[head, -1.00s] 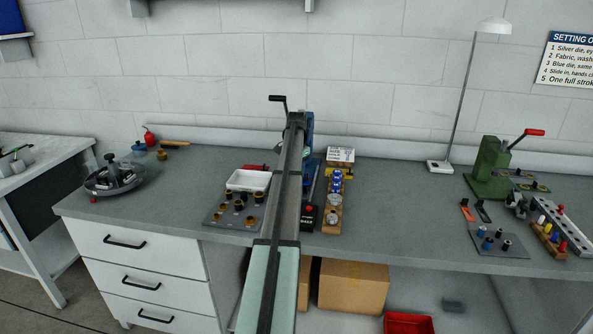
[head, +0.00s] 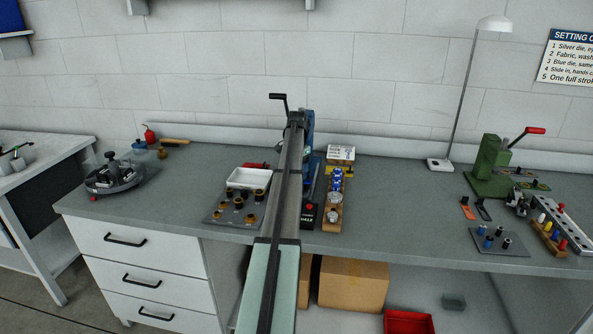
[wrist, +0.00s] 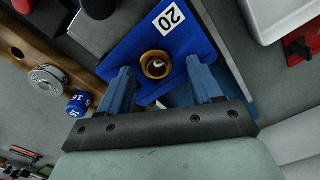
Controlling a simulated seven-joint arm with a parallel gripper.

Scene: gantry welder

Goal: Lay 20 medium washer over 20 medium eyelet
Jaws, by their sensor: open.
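In the wrist view a brass ring-shaped piece (wrist: 156,64) sits on a blue plate (wrist: 188,40) with a white label reading 20. Its centre is open with something pale inside; I cannot tell whether it is eyelet, washer or both. My gripper (wrist: 159,68) is open, its two blue fingers on either side of the ring and apart from it. I see nothing held between them. In the head view several brass and dark pieces (head: 238,204) stand on a grey plate left of my arm; their kinds are too small to tell. My gripper is hidden there.
A white tray (head: 248,179) stands behind the grey plate. A wooden rack (head: 331,219) with blue and silver dies is right of my arm. A blue press (head: 309,130) is partly hidden behind my arm. A green press (head: 490,165) stands far right.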

